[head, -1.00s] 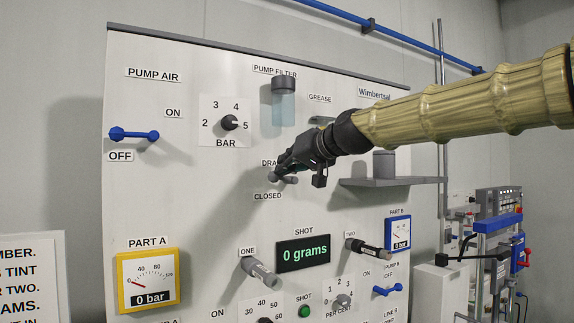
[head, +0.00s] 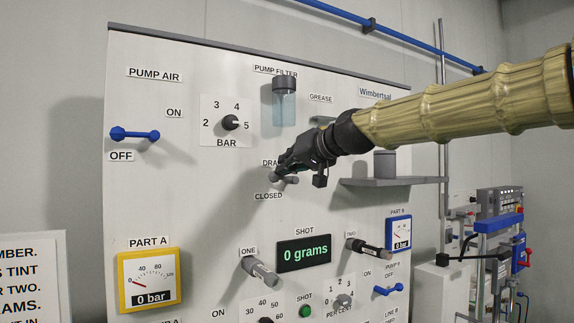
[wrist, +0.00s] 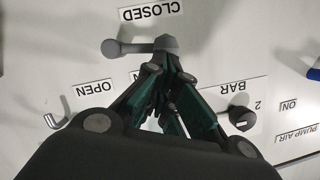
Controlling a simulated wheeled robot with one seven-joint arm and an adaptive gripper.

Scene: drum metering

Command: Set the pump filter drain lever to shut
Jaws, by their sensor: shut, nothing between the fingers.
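The drain lever (head: 288,179) is a small grey lever on the white panel, under the partly hidden DRAIN label (head: 270,162). It lies about level, its round end to the right, on the side of the OPEN label (wrist: 95,88); the CLOSED label (head: 268,196) is below its pivot. In the wrist view, which is upside down, the lever (wrist: 132,47) points left. My gripper (head: 283,168) is shut and empty, its fingertips (wrist: 162,67) close by the pivot end. I cannot tell whether they touch it. In the head view my gripper hides OPEN.
The clear pump filter (head: 284,105) hangs above my gripper. A grey shelf (head: 395,182) with a grey pot sticks out under my arm. Handles ONE (head: 262,270) and TWO (head: 368,247) project lower down. The panel left of the drain lever is mostly clear.

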